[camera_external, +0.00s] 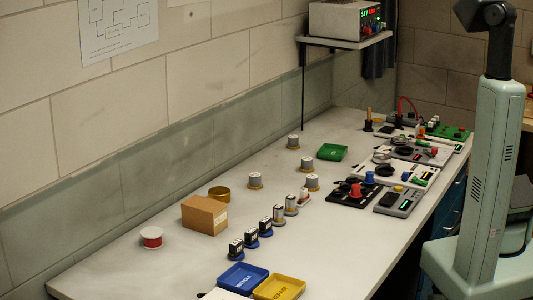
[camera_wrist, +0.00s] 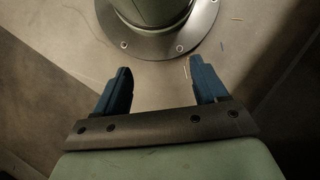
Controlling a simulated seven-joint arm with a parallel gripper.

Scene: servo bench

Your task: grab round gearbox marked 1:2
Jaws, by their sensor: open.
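Several round grey cylinders that look like gearboxes stand upright on the bench in the external view. One is at the back (camera_external: 293,142), one is near the green tray (camera_external: 307,163), one is in front of it (camera_external: 312,182), and one is farther left (camera_external: 255,180). Their markings are too small to read, so I cannot tell which is 1:2. My gripper (camera_wrist: 160,72) shows in the wrist view with its two blue fingers wide apart and nothing between them. No gearbox shows in the wrist view. My gripper's end is not visible in the external view.
A cardboard box (camera_external: 204,215), a brass ring (camera_external: 219,193) and a red-and-white spool (camera_external: 152,238) stand at left. Electronics boards (camera_external: 407,172) fill the right side. A green tray (camera_external: 332,153) lies behind.

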